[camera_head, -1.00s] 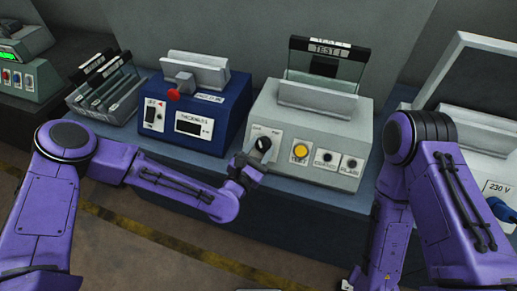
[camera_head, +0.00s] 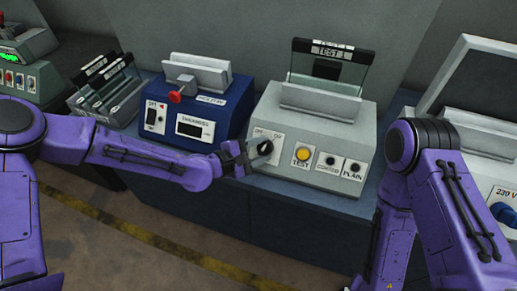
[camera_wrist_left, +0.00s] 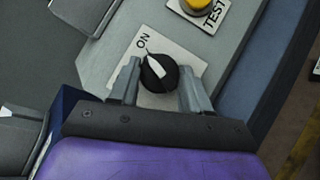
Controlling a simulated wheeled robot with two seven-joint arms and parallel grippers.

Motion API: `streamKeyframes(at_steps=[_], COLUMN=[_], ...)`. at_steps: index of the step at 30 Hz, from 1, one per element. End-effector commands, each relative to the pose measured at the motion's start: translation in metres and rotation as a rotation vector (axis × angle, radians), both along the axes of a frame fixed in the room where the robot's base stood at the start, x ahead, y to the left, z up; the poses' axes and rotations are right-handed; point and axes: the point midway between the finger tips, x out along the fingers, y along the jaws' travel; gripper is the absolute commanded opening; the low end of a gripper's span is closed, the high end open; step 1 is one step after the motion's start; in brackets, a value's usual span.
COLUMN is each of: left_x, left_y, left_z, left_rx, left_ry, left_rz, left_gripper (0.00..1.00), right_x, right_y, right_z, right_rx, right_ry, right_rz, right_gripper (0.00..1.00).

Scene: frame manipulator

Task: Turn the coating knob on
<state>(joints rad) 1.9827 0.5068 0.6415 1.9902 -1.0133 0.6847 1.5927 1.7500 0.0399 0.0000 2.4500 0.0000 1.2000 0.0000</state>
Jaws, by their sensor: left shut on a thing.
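The black coating knob (camera_head: 265,147) is on the sloped front of the light grey machine (camera_head: 318,130). In the left wrist view the knob (camera_wrist_left: 158,73) sits between the two grey fingers of my left gripper (camera_wrist_left: 159,88), which is shut on it. The knob's white pointer is directed up and left, toward the ON label (camera_wrist_left: 143,42). My left gripper (camera_head: 246,156) also shows in the head view, reaching the knob from the left. My right gripper is not in view; only the right arm shows.
A yellow TEST button (camera_head: 303,154) and two small round controls sit right of the knob. A clear frame marked TEST 1 (camera_head: 330,47) stands on the machine. A blue machine (camera_head: 195,118) with a red knob stands to the left, beside a rack (camera_head: 108,93).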

Motion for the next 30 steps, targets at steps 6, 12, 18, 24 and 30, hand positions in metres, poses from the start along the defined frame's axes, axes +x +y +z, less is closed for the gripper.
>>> streamKeyframes(at_steps=[6, 12, 18, 24, 30], left_x=[0.004, 0.004, 0.004, 0.005, 0.005], left_y=[0.001, 0.001, 0.001, 0.001, 0.001], left_z=[0.005, 0.005, 0.005, 0.005, 0.006], left_rx=[0.106, 0.17, 0.201, 0.209, 0.208], left_ry=[-0.039, -0.06, -0.072, -0.075, -0.076], left_rz=[-0.08, -0.132, -0.157, -0.163, -0.163], left_gripper=[0.17, 0.17, 0.17, 0.17, 0.17], right_x=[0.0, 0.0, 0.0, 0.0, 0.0], right_y=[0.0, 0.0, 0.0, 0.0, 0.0], right_z=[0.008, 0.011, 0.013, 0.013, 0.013], right_rx=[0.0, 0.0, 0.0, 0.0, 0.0], right_ry=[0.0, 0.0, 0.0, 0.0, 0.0], right_rz=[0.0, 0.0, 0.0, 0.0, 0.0], right_gripper=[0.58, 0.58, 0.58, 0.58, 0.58])
